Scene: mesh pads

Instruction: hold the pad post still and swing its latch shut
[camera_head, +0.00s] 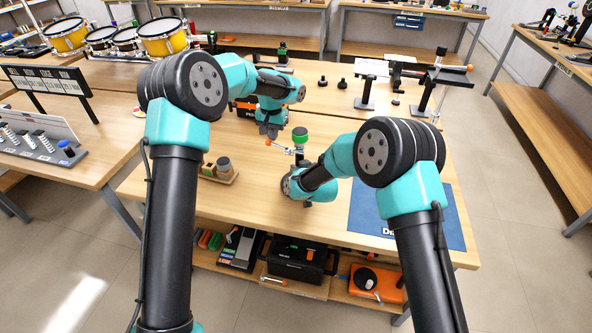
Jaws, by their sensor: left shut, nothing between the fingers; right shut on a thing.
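The pad post stands upright on the table, with a green round top (300,135) and a dark stem. Its latch (281,147) is a thin pale bar with an orange tip, reaching out to the left from the post. My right gripper (300,160) is shut on the post low on its stem; my own wrist partly hides the hold. My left gripper (269,133) is shut and empty, just above the orange end of the latch. I cannot tell whether it touches the latch.
A wooden block with small cylinders (218,171) stands left on the table (262,212). A blue mat (365,213) lies at the right, partly under my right arm. Black stands (367,93) and small knobs are at the back. An orange-black box (245,108) sits behind my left gripper.

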